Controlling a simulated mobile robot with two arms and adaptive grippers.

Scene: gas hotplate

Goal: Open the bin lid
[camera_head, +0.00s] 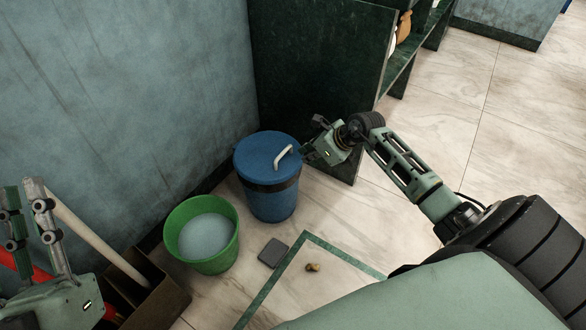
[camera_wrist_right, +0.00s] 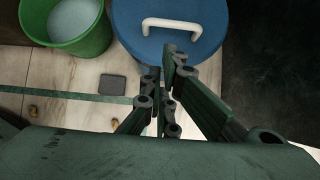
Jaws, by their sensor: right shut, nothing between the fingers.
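The blue bin (camera_head: 270,205) stands on the floor against the dark green cabinet side. Its round blue lid (camera_head: 257,150) sits flat on top, closed, with a white bar handle (camera_head: 283,157). The lid (camera_wrist_right: 135,38) and handle (camera_wrist_right: 185,24) also show in the right wrist view. My right gripper (camera_head: 305,150) is at the right edge of the lid, just right of the handle, shut and empty. In the wrist view its fingers overlap the lid's near edge; whether they touch it is unclear. My left gripper (camera_head: 22,190) is at the far left, fingers apart and empty, away from the bin.
A green bucket (camera_head: 230,245) with pale contents stands left of the bin. A brown box (camera_head: 165,300) with a pole is further left. A dark flat square (camera_head: 272,253) and a small brown object (camera_head: 313,267) lie on the floor. A dark green cabinet (camera_head: 310,70) stands behind the bin.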

